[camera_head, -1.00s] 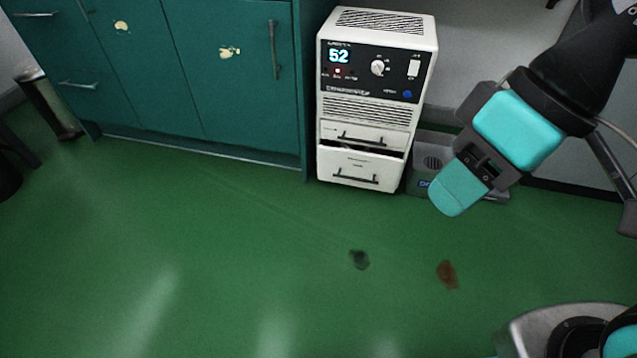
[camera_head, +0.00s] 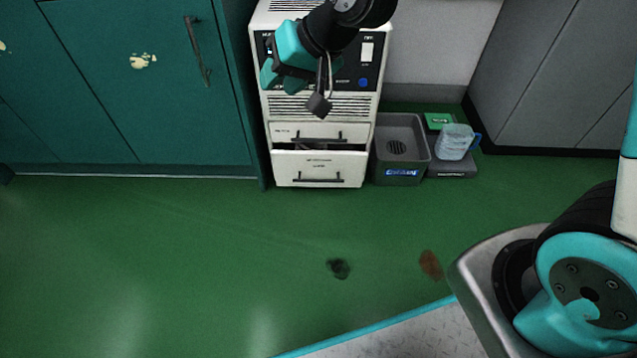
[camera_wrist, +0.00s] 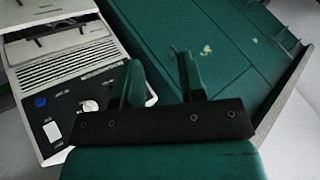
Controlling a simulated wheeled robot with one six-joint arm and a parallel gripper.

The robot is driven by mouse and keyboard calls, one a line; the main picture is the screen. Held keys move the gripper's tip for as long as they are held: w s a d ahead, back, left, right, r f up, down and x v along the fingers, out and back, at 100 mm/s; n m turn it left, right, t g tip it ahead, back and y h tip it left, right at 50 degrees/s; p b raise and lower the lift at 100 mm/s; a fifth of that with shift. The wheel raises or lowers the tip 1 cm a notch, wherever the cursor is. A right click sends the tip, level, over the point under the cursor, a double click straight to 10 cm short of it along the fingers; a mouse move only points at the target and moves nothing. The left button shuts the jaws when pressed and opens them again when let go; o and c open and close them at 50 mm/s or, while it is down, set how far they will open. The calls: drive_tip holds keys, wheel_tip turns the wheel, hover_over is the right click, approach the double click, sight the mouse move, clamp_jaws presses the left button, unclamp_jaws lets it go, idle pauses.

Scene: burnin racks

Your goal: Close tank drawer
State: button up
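A white appliance (camera_head: 258,100) stands on the floor beside the teal cabinet. Its lower drawer (camera_head: 318,168) is pulled out a little, with a dark gap above its front. The upper drawer (camera_head: 290,131) looks about flush. Each drawer has a dark bar handle. My gripper (camera_head: 268,76) is in front of the control panel, above the drawers, pointing left. It hides the display and knob. In the wrist view my gripper (camera_wrist: 157,66) has its two teal fingers apart, with nothing between them. The appliance (camera_wrist: 70,70) shows inverted at left there; the drawer area is at its upper edge.
A grey bin (camera_head: 402,150) stands right of the appliance, with a clear blue-handled jug (camera_head: 455,141) beyond it. The teal cabinet (camera_head: 130,90) borders the left. The green floor (camera_head: 200,260) in front is clear apart from stains.

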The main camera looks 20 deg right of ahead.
drive_tip(key=w+f+m+t+b, duration=0.2)
drive_tip(key=w+f+m+t, duration=0.25)
drive_tip(key=w+f, duration=0.95)
drive_tip(key=m+t+h+b, duration=0.5)
drive_tip(key=m+t, duration=0.6)
drive_tip(key=m, duration=0.2)
approach(320, 181)
drive_tip(key=shift+n, duration=0.25)
drive_tip(key=v, duration=0.6)
drive_tip(key=shift+s+f, duration=0.3)
drive_tip(key=shift+d+f, duration=0.1)
drive_tip(key=shift+f, duration=0.05)
drive_tip(key=shift+w+b, duration=0.35)
drive_tip(key=shift+b, duration=0.25)
drive_tip(key=b+x, duration=1.1)
drive_tip(key=x, duration=0.5)
drive_tip(key=shift+w+r, duration=0.1)
drive_tip(key=shift+r, duration=0.1)
